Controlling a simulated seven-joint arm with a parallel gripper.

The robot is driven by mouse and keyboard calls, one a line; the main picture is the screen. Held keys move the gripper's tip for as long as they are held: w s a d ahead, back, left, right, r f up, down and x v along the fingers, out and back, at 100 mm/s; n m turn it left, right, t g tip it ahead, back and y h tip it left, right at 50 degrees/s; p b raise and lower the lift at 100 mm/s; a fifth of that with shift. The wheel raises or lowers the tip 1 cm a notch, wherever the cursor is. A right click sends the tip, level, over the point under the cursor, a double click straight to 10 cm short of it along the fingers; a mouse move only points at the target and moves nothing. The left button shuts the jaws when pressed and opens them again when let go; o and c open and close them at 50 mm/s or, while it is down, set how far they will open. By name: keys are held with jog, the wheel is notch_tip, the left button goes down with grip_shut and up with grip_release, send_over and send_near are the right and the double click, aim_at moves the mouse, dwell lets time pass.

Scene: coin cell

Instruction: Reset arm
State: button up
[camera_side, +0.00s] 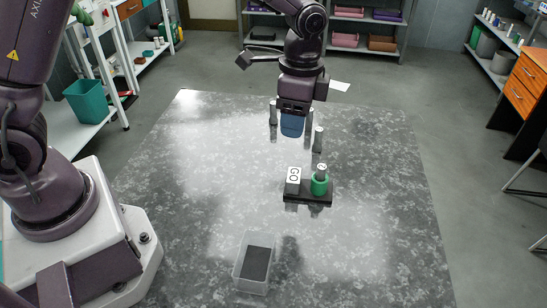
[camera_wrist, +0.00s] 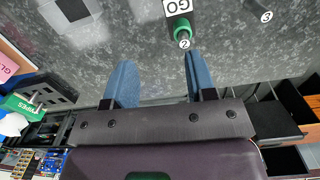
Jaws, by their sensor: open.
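My gripper (camera_side: 292,130) hangs above the back half of the grey speckled table (camera_side: 215,200), fingers pointing down. In the wrist view its two blue fingers stand apart with nothing between them (camera_wrist: 159,62). A dark base (camera_side: 308,198) on the table carries a white block marked GO (camera_side: 293,181) and a green holder (camera_side: 319,187). A grey cylinder with a white top (camera_side: 322,169) stands upright in the holder. The wrist view shows its top marked 2 (camera_wrist: 184,44). A clear tray with a dark bottom (camera_side: 240,271) sits nearer the front.
Grey cylinders stand behind the base, one at right (camera_side: 318,140) and one at left (camera_side: 273,112); another is close beside my gripper. One marked 3 (camera_wrist: 265,17) shows in the wrist view. The table's left and right sides are clear. Shelves and drawers stand beyond the table.

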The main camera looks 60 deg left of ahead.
jog(key=s+a+r+n+t, duration=0.3)
jog(key=s+r, duration=0.4)
jog(key=s, duration=0.3)
jog(key=s+a+r+n+t, duration=0.3)
jog(key=s+a+r+n, duration=0.2)
jog(key=s, duration=0.5)
notch_tip(320, 180, up, 3)
jog(key=shift+s+f+n, duration=0.1)
jog(key=shift+s+n, duration=0.2)
jog(key=shift+n, duration=0.7)
